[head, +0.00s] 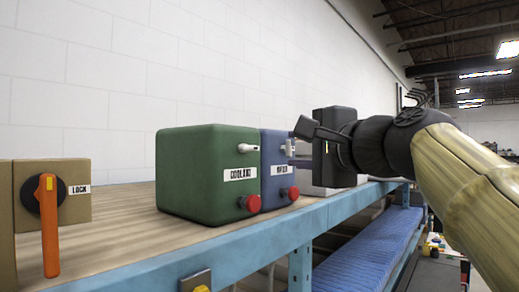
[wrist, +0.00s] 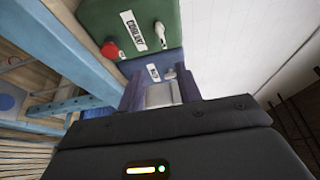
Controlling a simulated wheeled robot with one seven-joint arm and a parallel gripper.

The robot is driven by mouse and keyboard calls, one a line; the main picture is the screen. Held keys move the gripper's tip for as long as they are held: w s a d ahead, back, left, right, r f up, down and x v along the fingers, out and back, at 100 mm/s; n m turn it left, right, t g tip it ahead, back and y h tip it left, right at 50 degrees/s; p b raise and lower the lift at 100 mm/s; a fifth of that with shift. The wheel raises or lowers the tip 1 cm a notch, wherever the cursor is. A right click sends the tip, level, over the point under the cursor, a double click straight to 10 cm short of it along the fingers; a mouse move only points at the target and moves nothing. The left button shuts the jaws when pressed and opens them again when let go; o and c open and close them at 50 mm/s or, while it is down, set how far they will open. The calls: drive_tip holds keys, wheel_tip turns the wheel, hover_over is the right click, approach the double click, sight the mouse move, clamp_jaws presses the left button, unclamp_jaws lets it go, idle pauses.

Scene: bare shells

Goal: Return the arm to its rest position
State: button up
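My arm reaches in from the right in the head view and ends in my black gripper (head: 294,148). It is held above the bench beside the blue box (head: 273,165), at the box's right end. In the wrist view my gripper (wrist: 160,82) has its two purplish fingers standing apart, with a light grey surface showing between them. I see nothing clearly gripped. The blue box (wrist: 155,67) is just beyond the fingertips there. Whether the fingers touch it I cannot tell.
A green box (head: 200,180) labelled COOLANT, with a red knob (head: 250,203) and white lever, stands beside the blue box. A tan LOCK box (head: 75,172) with an orange handle (head: 49,225) is at left. The wooden bench (head: 120,225) has a blue front rail (head: 200,257).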

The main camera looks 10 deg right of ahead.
drive_tip(key=shift+s, duration=0.15)
drive_tip(key=w+a+f+n+g+h+b, duration=0.1)
drive_tip(key=w+f+n+g+b, duration=0.25)
drive_tip(key=f, duration=1.55)
drive_tip(key=w+f+n+g+h+b, duration=0.2)
drive_tip(key=w+f+g+b, duration=0.15)
drive_tip(key=f, duration=1.65)
drive_tip(key=s+a+f+n+g+b, duration=0.1)
drive_tip(key=s+f, duration=0.4)
drive_tip(key=f, duration=0.6)
drive_tip(key=s+a+f+n+g+h+b, duration=0.1)
drive_tip(key=s+f+n+g, duration=0.3)
drive_tip(key=f, duration=0.7)
drive_tip(key=s+a+f+n+g+b, duration=0.1)
drive_tip(key=s+f+n+g+b, duration=0.1)
drive_tip(key=s+f, duration=0.4)
wheel_tip(320, 180, down, 5)
drive_tip(key=n+b, duration=0.1)
drive_tip(key=n, duration=0.1)
drive_tip(key=shift+f+n+g, duration=0.2)
drive_tip(key=shift+n+g, duration=0.1)
drive_tip(key=shift+n, duration=0.05)
